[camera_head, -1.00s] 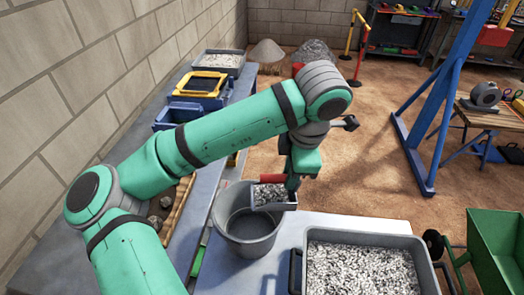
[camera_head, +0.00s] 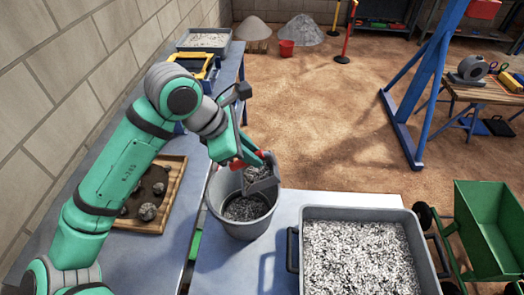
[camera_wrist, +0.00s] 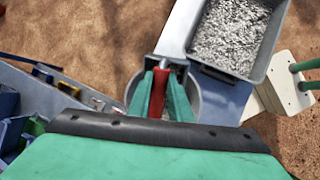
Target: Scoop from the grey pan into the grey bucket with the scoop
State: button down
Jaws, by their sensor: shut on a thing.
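The grey pan (camera_head: 425,262), full of grey-white gravel, sits on the table at the lower right in the head view; the wrist view shows it at the upper right (camera_wrist: 262,62). The grey bucket (camera_head: 215,215) stands left of it with gravel in its bottom. My gripper (camera_head: 243,160) is shut on the red handle of the scoop (camera_head: 262,180), over the bucket. The scoop is tilted steeply and some gravel is still in it. In the wrist view, my gripper (camera_wrist: 160,95) holds the red handle and hides most of the bucket.
A wooden tray (camera_head: 178,195) with dark stones lies on the bench left of the bucket. Another gravel tray (camera_head: 203,40) stands at the bench's far end. A green cart (camera_head: 485,225) is at the right. The floor beyond the table is open.

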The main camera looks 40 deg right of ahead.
jog(key=shift+w+a+g+h, duration=0.5)
jog(key=shift+w+a+h, duration=0.05)
jog(key=shift+a+h, duration=0.15)
jog(key=shift+w+a+f+n+g+h, duration=0.15)
jog(key=shift+w+a+f+g+h, duration=0.1)
jog(key=shift+w+a+g+h, duration=0.4)
jog(key=shift+w+a+f+n+g+h, duration=0.1)
jog(key=shift+w+a+f+g+h, duration=0.35)
jog(key=shift+a+h, duration=0.3)
jog(key=shift+w+a+f+n+g+h, duration=0.15)
jog(key=shift+w+a+g+h, duration=0.25)
jog(key=shift+w+a+h, duration=0.25)
dwell(0.4)
notch_tip(320, 180, up, 7)
jog(key=m+t+y, duration=0.1)
jog(key=t+y, duration=0.6)
jog(key=y, duration=0.3)
jog(key=shift+s, duration=0.1)
dwell(0.3)
